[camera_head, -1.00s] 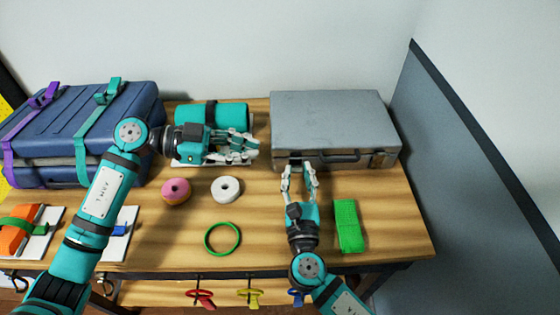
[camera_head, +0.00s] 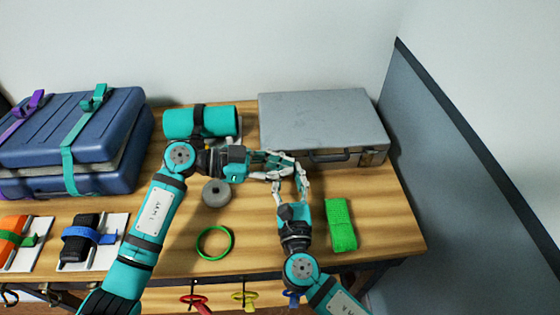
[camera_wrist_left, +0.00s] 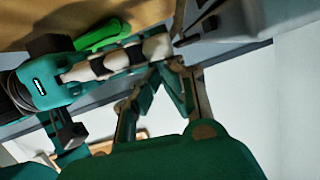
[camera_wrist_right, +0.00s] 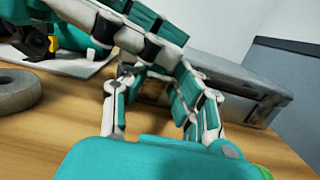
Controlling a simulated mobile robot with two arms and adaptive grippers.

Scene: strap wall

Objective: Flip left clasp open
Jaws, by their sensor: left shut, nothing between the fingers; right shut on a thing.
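The grey case (camera_head: 320,115) lies at the back right, lid down, its handle (camera_head: 330,155) facing me. Its right clasp (camera_head: 372,158) shows on the front; the left clasp is hidden behind my grippers. My left gripper (camera_head: 290,165) is shut and empty, reaching across at the case's front left; it also shows in the left wrist view (camera_wrist_left: 172,68). My right gripper (camera_head: 290,185) points at the same front left part, fingers just below and beside the left one. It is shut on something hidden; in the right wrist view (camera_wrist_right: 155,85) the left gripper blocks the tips.
A blue suitcase (camera_head: 70,130) with purple and teal straps stands left. A teal roll (camera_head: 195,122) lies behind my left arm. A grey ring (camera_head: 216,193), a green ring (camera_head: 215,243) and a green strap bundle (camera_head: 341,225) lie on the table. The two grippers are very close together.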

